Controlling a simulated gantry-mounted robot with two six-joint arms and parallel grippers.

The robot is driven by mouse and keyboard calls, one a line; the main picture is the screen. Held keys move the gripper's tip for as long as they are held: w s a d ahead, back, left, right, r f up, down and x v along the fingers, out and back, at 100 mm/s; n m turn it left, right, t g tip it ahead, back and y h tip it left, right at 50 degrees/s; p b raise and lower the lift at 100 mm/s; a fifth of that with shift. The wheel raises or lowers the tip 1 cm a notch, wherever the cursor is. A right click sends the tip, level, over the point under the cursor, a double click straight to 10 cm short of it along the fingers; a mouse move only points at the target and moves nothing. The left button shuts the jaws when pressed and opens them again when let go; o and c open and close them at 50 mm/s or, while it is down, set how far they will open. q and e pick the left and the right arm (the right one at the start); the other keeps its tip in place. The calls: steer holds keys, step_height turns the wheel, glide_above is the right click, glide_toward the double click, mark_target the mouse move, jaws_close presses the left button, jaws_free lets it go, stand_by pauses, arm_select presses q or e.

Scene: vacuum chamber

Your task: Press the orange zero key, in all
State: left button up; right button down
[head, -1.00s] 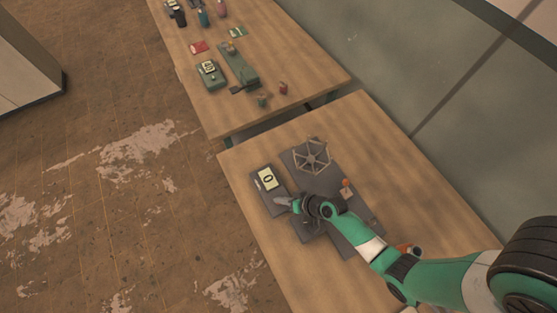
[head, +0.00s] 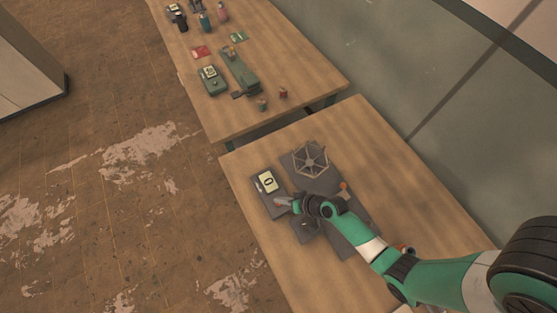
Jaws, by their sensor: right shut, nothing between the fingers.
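A dark grey box with a pale display (head: 267,181) lies on the near table, and the display shows a 0. My right gripper (head: 280,201) is shut and empty, its fingertips at the lower part of this box, just below the display. I cannot tell whether the tips touch the box. The orange zero key cannot be made out; the gripper covers that part of the box. My left gripper is not in view.
Beside the box, a dark plate (head: 325,182) carries a spoked wheel (head: 310,160) and an orange-topped knob (head: 343,187). The far table (head: 290,60) holds a green device with a display (head: 210,80) and several small items.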

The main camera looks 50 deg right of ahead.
step_height(320, 180, up, 3)
steer(key=shift+r+p, duration=0.1)
steer(key=shift+p, duration=1)
